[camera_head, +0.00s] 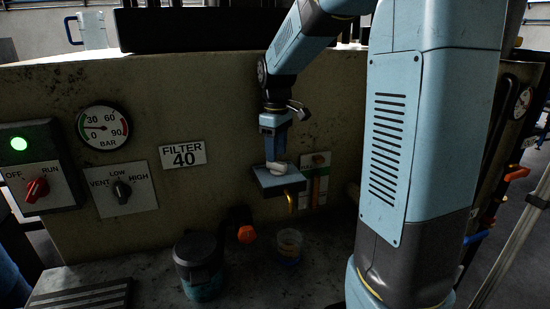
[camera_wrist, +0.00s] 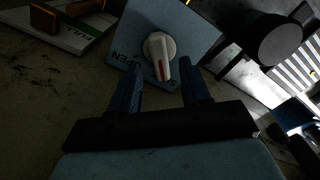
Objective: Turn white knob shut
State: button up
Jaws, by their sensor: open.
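The white knob (camera_wrist: 158,52) sits on a blue-grey plate (camera_wrist: 188,20) in the wrist view. It has a red mark on its handle, which points towards the lower edge of the plate. The word OPEN is at the plate's left and a partly hidden word starting with S is near the handle's end. My gripper (camera_wrist: 166,82) is open, with one finger on each side of the handle's end; I cannot tell whether either finger touches it. In the head view the knob (camera_head: 279,167) shows as a small white shape below my gripper (camera_head: 276,155), on the plate (camera_head: 280,182).
A red knob (camera_head: 37,189), a black selector (camera_head: 122,192) and a gauge (camera_head: 102,128) are on the panel at left. A dark lidded container (camera_head: 199,265), an orange knob (camera_head: 246,234) and a clear jar (camera_head: 289,246) are below. My arm fills the right side.

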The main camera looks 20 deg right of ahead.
notch_tip(320, 180, up, 11)
dwell(0.3)
jog(key=shift+f, duration=0.15)
jog(key=s+f+m+t, duration=0.2)
jog(key=s+m, duration=0.2)
jog(key=s, duration=0.7)
jog(key=s+f+m+t, duration=0.3)
jog(key=s+m, duration=0.1)
jog(key=s, duration=0.8)
jog(key=shift+s+a+t, duration=0.2)
jog(key=shift+s+t, duration=0.05)
jog(key=shift+t, duration=0.05)
